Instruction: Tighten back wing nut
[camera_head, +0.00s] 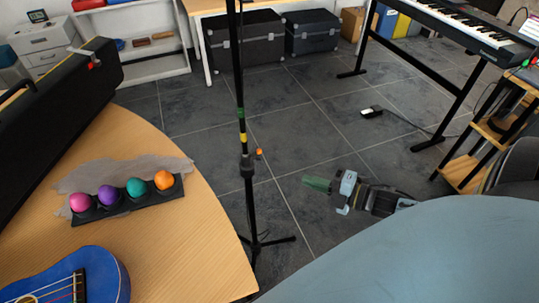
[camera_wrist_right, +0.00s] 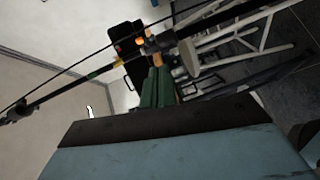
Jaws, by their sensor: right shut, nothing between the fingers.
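A black stand (camera_head: 248,200) rises upright from a tripod foot on the floor, with a green and a yellow band on its pole. A small orange knob, probably the wing nut (camera_head: 259,153), sticks out to the right of the pole near a black collar. My right gripper (camera_head: 316,184), with green fingers, is to the right of the pole and apart from it in the head view. Its fingers (camera_wrist_right: 156,88) are together and empty. In the right wrist view the banded pole crosses slantwise beyond the fingertips, with an orange piece (camera_wrist_right: 140,41) beside it. My left gripper is not in view.
A wooden table (camera_head: 215,240) at left holds a black rack (camera_head: 130,203) of coloured shakers, a blue ukulele (camera_head: 70,278) and a black case (camera_head: 60,110). A keyboard (camera_head: 470,30) stands at back right. A pedal (camera_head: 372,112) lies on otherwise mostly clear floor.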

